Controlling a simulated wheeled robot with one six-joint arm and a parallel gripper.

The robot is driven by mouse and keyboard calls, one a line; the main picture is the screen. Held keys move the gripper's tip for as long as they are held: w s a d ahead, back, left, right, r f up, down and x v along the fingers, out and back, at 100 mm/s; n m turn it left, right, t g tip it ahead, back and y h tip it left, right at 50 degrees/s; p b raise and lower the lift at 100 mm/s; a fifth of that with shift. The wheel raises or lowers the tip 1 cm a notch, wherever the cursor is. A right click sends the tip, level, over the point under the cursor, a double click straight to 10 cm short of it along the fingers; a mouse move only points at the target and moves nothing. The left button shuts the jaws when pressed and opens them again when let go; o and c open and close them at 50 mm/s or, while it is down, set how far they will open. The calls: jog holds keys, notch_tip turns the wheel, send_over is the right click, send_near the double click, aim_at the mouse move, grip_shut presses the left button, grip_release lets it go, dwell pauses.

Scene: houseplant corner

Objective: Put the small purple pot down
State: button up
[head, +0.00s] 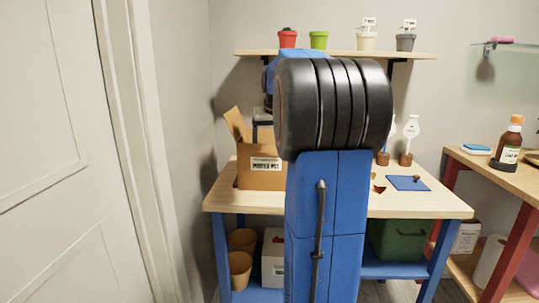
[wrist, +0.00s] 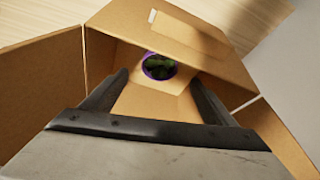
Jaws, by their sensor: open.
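The small purple pot (wrist: 147,68) with a green plant stands on the floor of an open cardboard box (wrist: 190,42) in the wrist view. Its purple rim shows around dark green leaves. My gripper (wrist: 159,78) is open above the box, its two fingers apart and pointing down into it. The pot shows beyond and between the fingertips, and nothing is held. In the head view the labelled box (head: 262,174) stands on the left of the workbench (head: 345,205), flaps open. The pot is hidden there, and my arm covers most of the gripper.
A wall shelf (head: 440,56) above holds a red pot (head: 287,39), a green pot (head: 318,40) and two labelled pots. A blue mat (head: 408,184) and small brown pots (head: 405,159) lie right of my arm. A side table (head: 500,168) holds a bottle (head: 509,146).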

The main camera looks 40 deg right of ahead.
jog(key=shift+v, duration=1.9)
jog(key=shift+a, duration=0.1)
